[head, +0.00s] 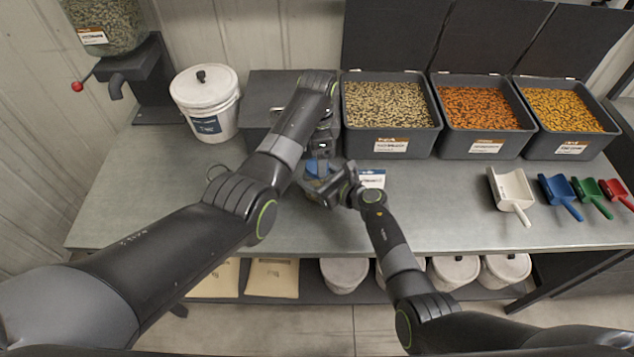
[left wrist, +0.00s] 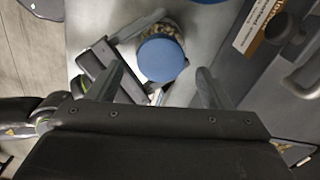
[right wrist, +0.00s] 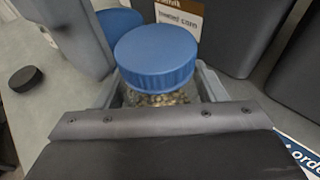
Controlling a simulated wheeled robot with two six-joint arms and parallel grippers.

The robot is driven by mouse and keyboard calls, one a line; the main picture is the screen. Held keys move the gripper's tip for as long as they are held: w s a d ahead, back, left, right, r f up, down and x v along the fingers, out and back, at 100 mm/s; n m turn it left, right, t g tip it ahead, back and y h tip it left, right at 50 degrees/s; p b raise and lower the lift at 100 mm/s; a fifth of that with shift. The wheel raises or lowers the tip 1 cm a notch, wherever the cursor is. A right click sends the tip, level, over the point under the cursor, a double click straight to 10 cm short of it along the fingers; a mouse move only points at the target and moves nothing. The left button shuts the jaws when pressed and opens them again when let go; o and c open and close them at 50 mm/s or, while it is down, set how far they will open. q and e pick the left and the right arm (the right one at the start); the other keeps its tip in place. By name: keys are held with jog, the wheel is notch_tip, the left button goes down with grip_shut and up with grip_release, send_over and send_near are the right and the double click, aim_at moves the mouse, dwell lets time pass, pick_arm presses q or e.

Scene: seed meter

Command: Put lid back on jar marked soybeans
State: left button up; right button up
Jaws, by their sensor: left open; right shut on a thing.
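A clear jar of pale, speckled seeds (right wrist: 158,98) has a blue lid (right wrist: 156,55) on top; the lid's seating cannot be told. My right gripper (head: 322,182) is shut on the jar below the lid, its fingers on either side. In the left wrist view, the blue lid (left wrist: 160,60) shows from above, with seeds (left wrist: 160,30) around its edge. My left gripper (left wrist: 158,72) is open above it, one finger on each side and apart from it. A second blue round top (right wrist: 120,20) shows behind the jar. No soybeans marking is readable; my arms hide much of the jar in the head view.
Open grey bins of seed (head: 391,146), (head: 487,145), (head: 573,146) line the back right. A dark grey box (head: 262,90) and white bucket (head: 209,122) stand left. A small card (head: 372,178) is right of my right gripper. Scoops (head: 512,197) lie right; the left front bench is clear.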

pick_arm(q)
jog(key=shift+r, duration=0.75)
jog(key=shift+c, duration=0.3)
jog(key=n, duration=0.2)
jog(key=r+n, duration=0.1)
jog(key=n, duration=0.2)
jog(key=shift+r, duration=0.1)
jog(key=n, duration=0.2)
jog(key=r+n, duration=0.1)
jog(key=n, duration=0.1)
jog(key=shift+n, duration=0.3)
jog(key=n, duration=0.3)
jog(key=r+n, duration=0.1)
jog(key=n, duration=0.2)
jog(key=shift+r, duration=0.15)
jog(key=shift+f, duration=4.05)
